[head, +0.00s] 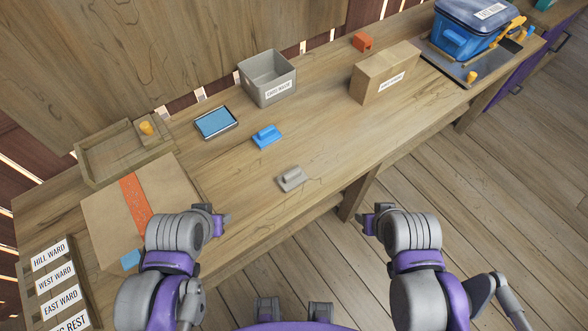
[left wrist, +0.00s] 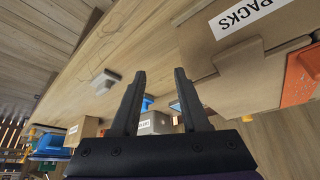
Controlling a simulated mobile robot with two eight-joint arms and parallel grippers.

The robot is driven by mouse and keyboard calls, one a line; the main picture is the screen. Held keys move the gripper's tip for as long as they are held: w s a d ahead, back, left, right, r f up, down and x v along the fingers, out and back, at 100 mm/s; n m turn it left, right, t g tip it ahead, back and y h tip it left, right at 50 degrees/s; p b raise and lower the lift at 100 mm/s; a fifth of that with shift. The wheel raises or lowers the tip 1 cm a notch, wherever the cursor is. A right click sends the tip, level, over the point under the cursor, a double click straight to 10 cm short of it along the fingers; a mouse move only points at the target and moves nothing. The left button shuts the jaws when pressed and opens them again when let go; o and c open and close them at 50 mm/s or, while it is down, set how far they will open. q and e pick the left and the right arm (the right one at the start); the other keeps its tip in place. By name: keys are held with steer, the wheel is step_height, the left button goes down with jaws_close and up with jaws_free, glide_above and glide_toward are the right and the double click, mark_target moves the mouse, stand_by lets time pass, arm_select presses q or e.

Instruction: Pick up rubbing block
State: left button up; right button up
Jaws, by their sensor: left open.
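A grey block with a raised handle (head: 291,178) lies on the wooden bench near its front edge; it also shows in the left wrist view (left wrist: 106,80). A similar blue block (head: 266,136) lies behind it; I cannot tell which is the rubbing block. My left gripper (head: 222,219) is left of and nearer than the grey block, apart from it. In the left wrist view its fingers (left wrist: 159,72) are open and empty. My right gripper (head: 373,220) is right of the grey block, past the bench's front edge; its jaw opening does not show clearly.
A blue-topped pad (head: 216,122), an open grey bin (head: 268,88) and a cardboard box (head: 384,80) stand behind the blocks. A wooden tray (head: 104,167) and a flat cardboard piece with orange band (head: 108,218) are at left. Bench around the grey block is clear.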

arm_select(q)
steer(key=shift+s, duration=0.25)
arm_select(e)
steer(key=shift+s, duration=0.3)
arm_select(q)
steer(key=shift+w, duration=0.15)
arm_select(e)
steer(key=shift+w, duration=0.15)
arm_select(q)
steer(key=shift+o, duration=0.3)
